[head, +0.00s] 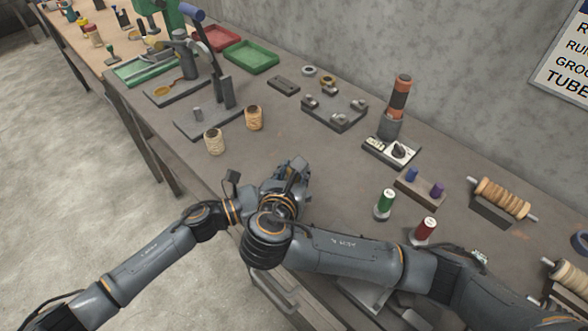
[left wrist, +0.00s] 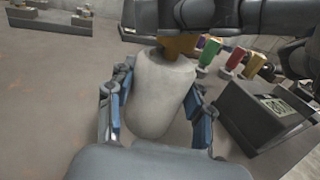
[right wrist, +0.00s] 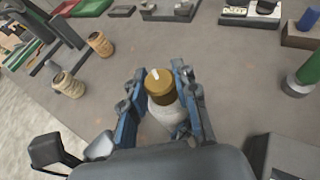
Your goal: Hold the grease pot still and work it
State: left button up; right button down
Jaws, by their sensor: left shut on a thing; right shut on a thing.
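The grease pot has a white rounded body (left wrist: 160,92) and a brass-coloured lid (right wrist: 160,84). In the left wrist view my left gripper (left wrist: 157,112) is shut on the white body, one blue-padded finger on each side. In the right wrist view my right gripper (right wrist: 159,90) is shut around the lid, with the white body (right wrist: 163,116) below it. The lid shows only in part in the left wrist view (left wrist: 180,46). In the head view both grippers meet near the table's front edge, and my arms hide the pot.
Two twine spools (head: 214,141) (head: 254,118) stand left of my grippers on the table (head: 330,160). A scale-like block (head: 391,151) and a metal fixture (head: 334,112) sit behind.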

jog(key=shift+d+f, duration=0.1)
dwell(0.4)
jog(key=c, duration=1)
grip_release()
notch_tip(320, 180, up, 10)
jog(key=shift+r, duration=0.1)
